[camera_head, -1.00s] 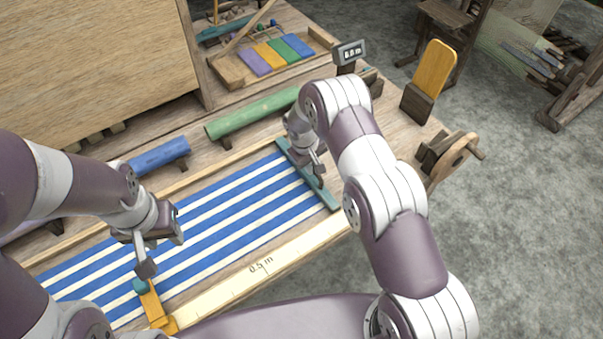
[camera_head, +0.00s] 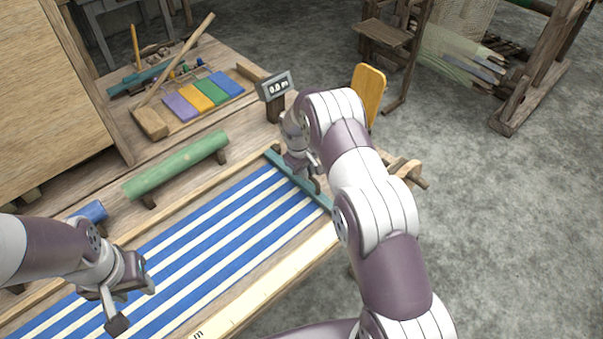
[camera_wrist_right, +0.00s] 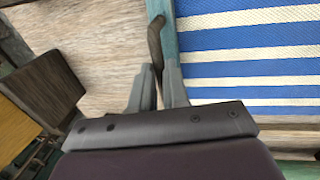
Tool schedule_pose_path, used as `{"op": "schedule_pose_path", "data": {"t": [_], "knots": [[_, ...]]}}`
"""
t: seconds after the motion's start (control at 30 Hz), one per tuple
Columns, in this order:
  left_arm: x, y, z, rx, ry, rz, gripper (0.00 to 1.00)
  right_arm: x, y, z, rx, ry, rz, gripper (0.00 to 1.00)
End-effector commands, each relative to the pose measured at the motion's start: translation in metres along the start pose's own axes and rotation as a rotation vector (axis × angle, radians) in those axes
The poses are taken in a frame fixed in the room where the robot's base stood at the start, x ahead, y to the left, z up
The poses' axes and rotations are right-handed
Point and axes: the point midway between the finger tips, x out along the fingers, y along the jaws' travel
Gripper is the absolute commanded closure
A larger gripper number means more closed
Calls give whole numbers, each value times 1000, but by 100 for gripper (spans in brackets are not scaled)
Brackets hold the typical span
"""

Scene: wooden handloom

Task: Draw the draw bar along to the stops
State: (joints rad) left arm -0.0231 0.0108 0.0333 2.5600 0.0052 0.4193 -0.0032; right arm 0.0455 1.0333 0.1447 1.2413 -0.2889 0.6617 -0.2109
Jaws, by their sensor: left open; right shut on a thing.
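The draw bar (camera_head: 277,159) is a teal bar across the right-hand end of the blue-and-white striped cloth (camera_head: 200,245) on the bench. My right gripper (camera_head: 312,183) is at the bar, and my arm covers part of the bar's near end. In the right wrist view my right gripper (camera_wrist_right: 158,86) is shut on the bar's dark curved handle (camera_wrist_right: 154,45), beside the teal bar (camera_wrist_right: 167,42). My left gripper (camera_head: 132,304) is open and empty over the cloth, well left of the bar. I cannot make out the stops.
A green roller (camera_head: 175,165) and a blue roller (camera_head: 92,211) lie behind the cloth. A wooden crank (camera_head: 406,170) is at the bench's right end.

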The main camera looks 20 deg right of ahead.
Motion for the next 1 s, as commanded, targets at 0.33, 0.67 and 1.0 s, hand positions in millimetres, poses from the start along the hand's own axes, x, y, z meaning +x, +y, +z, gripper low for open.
{"op": "schedule_pose_path", "data": {"t": [0.33, 0.67, 1.0], "knots": [[0, 0, 0, 0, 0, 0, 57, -3, 6, -2, 0, 7, 8, 100], [0, 0, 0, 0, 0, 0, 57, -1, 5, -1, 0, 4, 5, 60], [14, 0, 2, 0, 0, 0, 57, -48, 5, -1, 1, 9, 6, 60]]}}
